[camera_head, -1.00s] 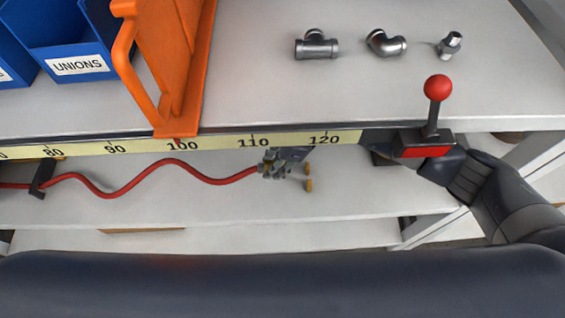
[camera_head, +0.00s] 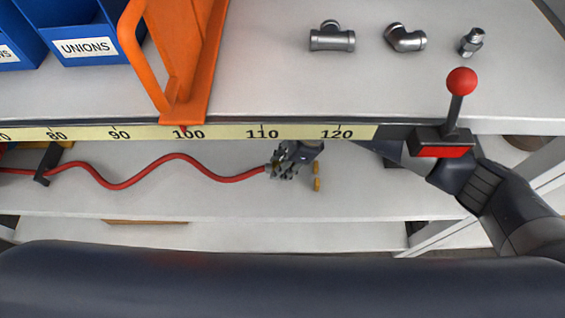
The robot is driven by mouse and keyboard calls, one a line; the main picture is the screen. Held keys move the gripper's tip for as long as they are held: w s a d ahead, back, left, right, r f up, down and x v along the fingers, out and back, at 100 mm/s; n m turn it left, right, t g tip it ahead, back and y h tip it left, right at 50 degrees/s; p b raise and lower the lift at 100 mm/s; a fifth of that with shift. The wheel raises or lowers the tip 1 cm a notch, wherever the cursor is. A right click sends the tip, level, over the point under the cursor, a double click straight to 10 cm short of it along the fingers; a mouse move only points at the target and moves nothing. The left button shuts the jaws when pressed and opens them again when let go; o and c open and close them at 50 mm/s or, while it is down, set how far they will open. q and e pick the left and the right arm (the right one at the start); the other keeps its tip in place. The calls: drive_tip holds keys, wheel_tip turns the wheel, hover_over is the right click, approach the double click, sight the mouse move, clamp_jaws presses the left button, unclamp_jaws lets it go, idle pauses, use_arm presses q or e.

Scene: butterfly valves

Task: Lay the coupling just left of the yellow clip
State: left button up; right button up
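A red hose (camera_head: 178,155) lies in waves on the lower shelf, and its right end meets my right gripper (camera_head: 277,170). A small brass-coloured bit, likely the coupling (camera_head: 275,166), shows among the fingers at the hose end; the rest of it is hidden. The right gripper reaches in from the right, beneath the upper shelf's edge. Whether its fingers are closed on the coupling is too small to tell. No yellow clip can be clearly made out; bits of yellow show under the ruler at the far left, partly hidden. My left gripper is not in view.
A yellow ruler (camera_head: 225,132) runs along the upper shelf's edge. A black bracket (camera_head: 47,164) crosses the hose. An orange bracket (camera_head: 205,60), blue bins (camera_head: 80,25), pipe fittings (camera_head: 332,38) and a red-knobbed lever (camera_head: 461,82) are above.

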drive_tip(key=shift+f+b, duration=1.5)
drive_tip(key=shift+f, duration=0.3)
drive_tip(key=o, duration=1.2)
drive_tip(key=shift+c, duration=0.2)
